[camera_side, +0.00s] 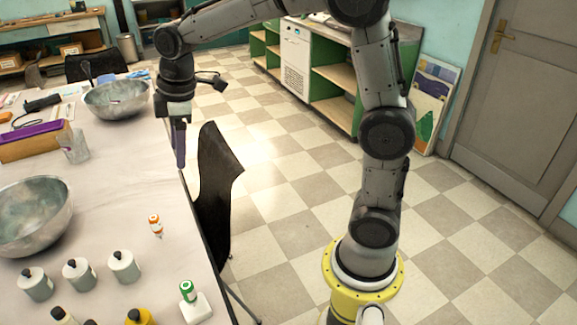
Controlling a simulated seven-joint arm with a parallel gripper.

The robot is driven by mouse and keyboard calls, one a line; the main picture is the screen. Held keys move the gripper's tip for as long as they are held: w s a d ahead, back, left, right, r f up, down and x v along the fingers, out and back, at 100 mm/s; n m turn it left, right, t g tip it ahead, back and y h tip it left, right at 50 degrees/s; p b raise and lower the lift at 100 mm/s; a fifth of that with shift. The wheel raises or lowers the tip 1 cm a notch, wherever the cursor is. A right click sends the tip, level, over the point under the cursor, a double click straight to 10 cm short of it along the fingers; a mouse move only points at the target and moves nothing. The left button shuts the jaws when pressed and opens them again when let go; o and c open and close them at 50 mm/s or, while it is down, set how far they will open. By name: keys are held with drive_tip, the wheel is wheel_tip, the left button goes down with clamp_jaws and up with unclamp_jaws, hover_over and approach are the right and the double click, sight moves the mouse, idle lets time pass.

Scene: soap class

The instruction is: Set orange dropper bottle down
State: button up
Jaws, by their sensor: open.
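The orange dropper bottle (155,225) is small, white and orange, and stands on the white-covered table (130,190) near its right edge. It looks upright or slightly tilted. My gripper (180,160) hangs pointing down over the table's right edge, above and behind the bottle in the picture. It is apart from the bottle and holds nothing that I can see. Its fingers overlap from this side, so the gap between them is hidden.
A green-capped bottle (187,291) sits on a white block (197,309) at the front. Grey bottles (79,275) stand front left. Metal bowls (32,217) (117,99), a glass beaker (74,147) and a box (35,145) are further left. A black chair (214,185) stands beside the table.

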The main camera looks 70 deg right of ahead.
drive_tip(key=s+m+t, duration=0.3)
drive_tip(key=s+m, duration=0.5)
drive_tip(key=s, duration=1.6)
drive_tip(key=shift+r+m, duration=0.15)
drive_tip(key=shift+m, duration=0.25)
